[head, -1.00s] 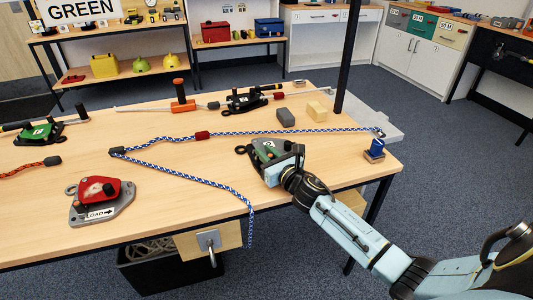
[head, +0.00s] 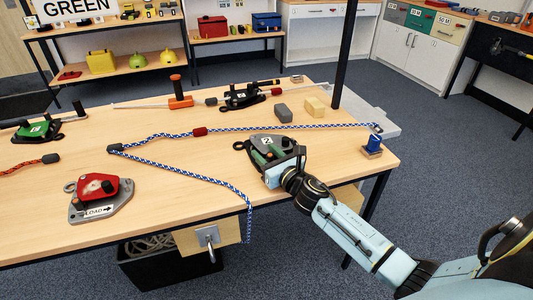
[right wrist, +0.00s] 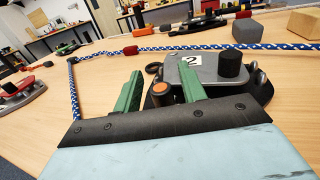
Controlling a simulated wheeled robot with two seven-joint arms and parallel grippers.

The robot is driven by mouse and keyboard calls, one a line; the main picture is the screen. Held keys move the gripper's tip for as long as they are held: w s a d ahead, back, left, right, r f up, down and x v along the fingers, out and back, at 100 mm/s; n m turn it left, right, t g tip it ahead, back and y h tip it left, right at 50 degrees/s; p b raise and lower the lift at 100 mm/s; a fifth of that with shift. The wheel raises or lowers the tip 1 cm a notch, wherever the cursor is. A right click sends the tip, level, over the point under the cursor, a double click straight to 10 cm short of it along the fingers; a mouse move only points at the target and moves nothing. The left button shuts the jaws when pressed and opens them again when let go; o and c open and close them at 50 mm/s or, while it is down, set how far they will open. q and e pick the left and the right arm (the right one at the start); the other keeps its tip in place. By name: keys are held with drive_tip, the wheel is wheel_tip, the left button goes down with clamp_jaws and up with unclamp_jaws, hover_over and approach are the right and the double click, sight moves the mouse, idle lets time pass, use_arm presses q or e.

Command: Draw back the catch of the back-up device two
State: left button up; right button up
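The back-up device two (head: 267,140) is a grey plate with a "2" label and a black knob, on the table's right part. It also shows in the right wrist view (right wrist: 215,73). My right gripper (head: 268,160) is at its near side. In the right wrist view my gripper (right wrist: 160,88) has its two green fingers apart. A dark knob with an orange end (right wrist: 160,89) shows between them, nearer the right finger; I cannot tell whether either finger touches it. The right finger hides part of the device. My left gripper is not in view.
A blue-and-white rope (head: 290,129) runs behind the device. A red device (head: 95,192) marked LOAD, a green device (head: 38,130) and a black device (head: 242,94) stand on the table (head: 130,230). A grey block (head: 283,112) and a black post (head: 347,50) are behind device two.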

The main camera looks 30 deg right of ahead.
drive_tip(key=shift+s, duration=0.3)
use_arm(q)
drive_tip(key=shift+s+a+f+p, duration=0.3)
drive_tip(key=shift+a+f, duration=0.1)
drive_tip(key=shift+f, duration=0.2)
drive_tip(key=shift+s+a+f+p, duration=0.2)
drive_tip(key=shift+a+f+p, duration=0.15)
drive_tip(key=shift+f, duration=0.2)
use_arm(e)
drive_tip(key=s, duration=1.2)
drive_tip(key=shift+s+d, duration=0.2)
drive_tip(key=shift+s, duration=0.2)
